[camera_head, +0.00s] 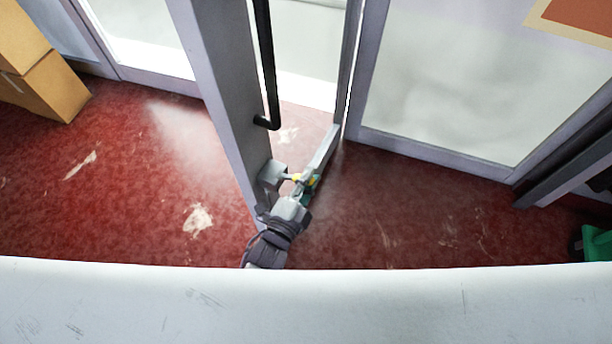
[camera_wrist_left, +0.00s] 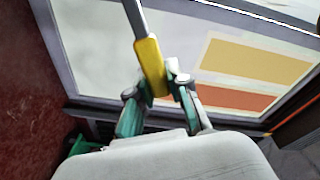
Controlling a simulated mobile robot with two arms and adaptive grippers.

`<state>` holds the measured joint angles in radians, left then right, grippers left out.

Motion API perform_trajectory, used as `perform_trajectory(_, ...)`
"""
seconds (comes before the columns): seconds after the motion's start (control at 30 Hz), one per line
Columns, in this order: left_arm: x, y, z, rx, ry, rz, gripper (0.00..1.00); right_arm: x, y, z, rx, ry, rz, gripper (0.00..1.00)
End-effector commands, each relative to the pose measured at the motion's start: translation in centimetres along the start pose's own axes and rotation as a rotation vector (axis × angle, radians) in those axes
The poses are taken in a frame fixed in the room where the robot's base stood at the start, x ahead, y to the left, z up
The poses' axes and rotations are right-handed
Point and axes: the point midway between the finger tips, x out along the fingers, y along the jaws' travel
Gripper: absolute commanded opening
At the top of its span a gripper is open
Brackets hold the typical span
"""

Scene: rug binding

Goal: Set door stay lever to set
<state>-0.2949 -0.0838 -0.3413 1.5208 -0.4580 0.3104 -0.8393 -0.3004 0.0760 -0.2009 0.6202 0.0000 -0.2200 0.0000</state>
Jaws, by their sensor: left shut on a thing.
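The door stay lever has a grey shaft and a yellow grip (camera_wrist_left: 151,66). In the head view its yellow part (camera_head: 297,177) shows next to a grey block (camera_head: 271,174) low on the door's edge. My left gripper (camera_head: 306,182) is at the lever there. In the left wrist view the fingers (camera_wrist_left: 157,97) are shut around the lower end of the yellow grip. The door (camera_head: 222,90) is a grey frame with a black handle (camera_head: 265,80), standing open. Lever markings cannot be made out. My right gripper is not in view.
Cardboard boxes (camera_head: 52,85) stand at the upper left on the red floor (camera_head: 130,190). A glazed panel (camera_head: 450,80) is right of the doorway. A green object (camera_head: 597,243) is at the right edge. A pale surface (camera_head: 300,305) crosses the bottom.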

Motion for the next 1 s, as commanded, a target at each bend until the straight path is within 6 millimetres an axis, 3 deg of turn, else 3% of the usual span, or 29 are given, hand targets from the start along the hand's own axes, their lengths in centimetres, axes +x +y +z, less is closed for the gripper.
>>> perform_trajectory(0.3, -0.05, 1.05, 0.43, 0.112, -0.001, 0.002, 0.0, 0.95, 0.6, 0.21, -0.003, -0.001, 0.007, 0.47)
perform_trajectory(0.83, -0.1, 1.23, 0.5, 0.138, -0.001, 0.005, 0.0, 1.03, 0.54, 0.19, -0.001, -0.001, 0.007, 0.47)
perform_trajectory(0.87, -0.1, 1.24, 0.5, 0.138, -0.001, 0.006, 0.2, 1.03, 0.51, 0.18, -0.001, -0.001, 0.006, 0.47)
perform_trajectory(1.0, -0.08, 1.21, 0.49, 0.137, -0.001, 0.005, 0.44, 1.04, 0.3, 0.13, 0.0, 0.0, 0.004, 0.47)
